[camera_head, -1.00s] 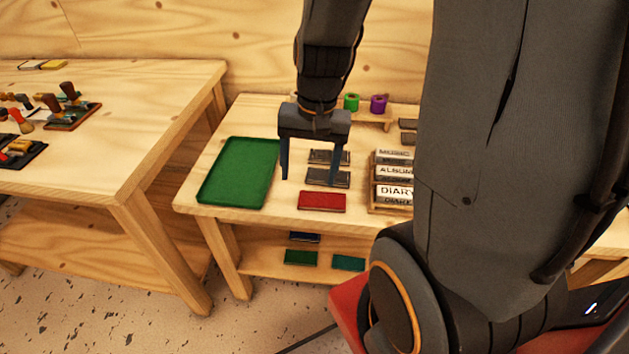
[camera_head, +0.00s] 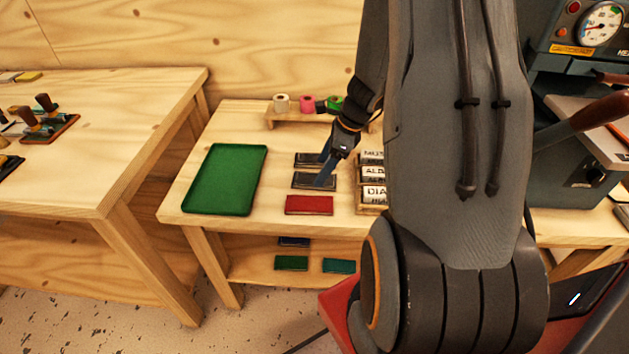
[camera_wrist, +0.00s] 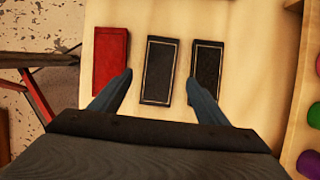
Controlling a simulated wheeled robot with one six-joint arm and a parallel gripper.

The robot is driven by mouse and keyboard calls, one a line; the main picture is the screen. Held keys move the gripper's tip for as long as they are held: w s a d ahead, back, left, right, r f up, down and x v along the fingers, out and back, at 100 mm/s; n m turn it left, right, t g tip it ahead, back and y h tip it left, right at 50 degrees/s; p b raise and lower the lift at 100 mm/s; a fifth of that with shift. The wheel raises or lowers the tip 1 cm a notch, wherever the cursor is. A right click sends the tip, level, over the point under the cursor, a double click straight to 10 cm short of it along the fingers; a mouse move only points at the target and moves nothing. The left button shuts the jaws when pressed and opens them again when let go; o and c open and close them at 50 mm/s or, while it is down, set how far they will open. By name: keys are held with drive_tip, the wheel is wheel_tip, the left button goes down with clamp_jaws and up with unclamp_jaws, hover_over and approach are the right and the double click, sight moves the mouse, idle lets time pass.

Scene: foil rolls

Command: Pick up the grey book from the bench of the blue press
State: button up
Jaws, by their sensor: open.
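A dark blue-grey press (camera_head: 560,150) with a gauge stands at the right in the head view. I cannot make out a grey book at it; my arm hides part of that area. Two dark grey or black books, a nearer one (camera_head: 313,181) and a farther one (camera_head: 308,160), lie flat on the middle table beside a red book (camera_head: 309,205). My gripper (camera_head: 322,170) is open and empty above the dark books. In the wrist view its fingertips (camera_wrist: 159,77) straddle the middle dark book (camera_wrist: 159,88), with the other dark book (camera_wrist: 206,65) to the right.
A green tray (camera_head: 225,180) lies left of the books. A labelled rack (camera_head: 372,190) stands to their right, partly behind my arm. Coloured rolls (camera_head: 305,104) sit on a small stand at the back. More books (camera_head: 291,263) lie on the lower shelf. A table with stamps (camera_head: 100,150) stands left.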

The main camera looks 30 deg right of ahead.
drive_tip(key=shift+x, duration=1.8)
drive_tip(key=shift+s, duration=0.1)
drive_tip(key=c, duration=1.2)
